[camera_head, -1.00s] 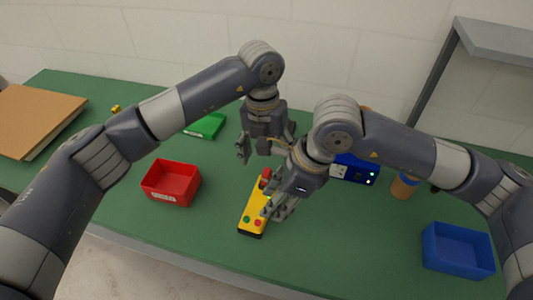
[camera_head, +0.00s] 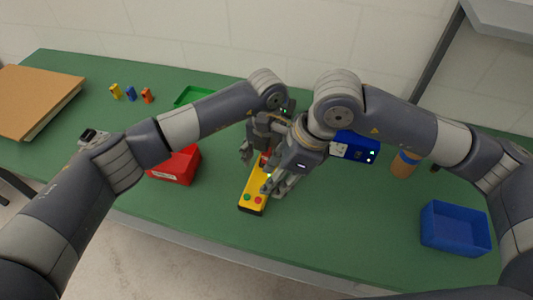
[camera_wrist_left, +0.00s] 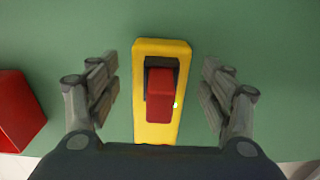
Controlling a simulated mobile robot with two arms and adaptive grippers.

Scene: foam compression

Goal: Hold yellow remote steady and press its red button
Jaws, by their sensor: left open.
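The yellow remote (camera_head: 253,188) lies flat on the green table. Its near end carries a small green button and a small red button (camera_head: 258,200). A larger raised red part is farther up, partly hidden by my grippers in the head view; the left wrist view shows this red block (camera_wrist_left: 160,95) in a dark housing on the remote (camera_wrist_left: 150,47). My left gripper (camera_head: 256,157) is over the far end, open, with its fingers apart on either side of the remote. My right gripper (camera_head: 274,187) is over or beside the remote's right side; its finger opening is unclear.
A red bin (camera_head: 175,168) stands left, partly behind my left arm. A blue device (camera_head: 355,147), a blue-capped jar (camera_head: 404,164) and a blue bin (camera_head: 455,228) are to the right. A green tray (camera_head: 193,95) and small coloured items are behind. The table in front is clear.

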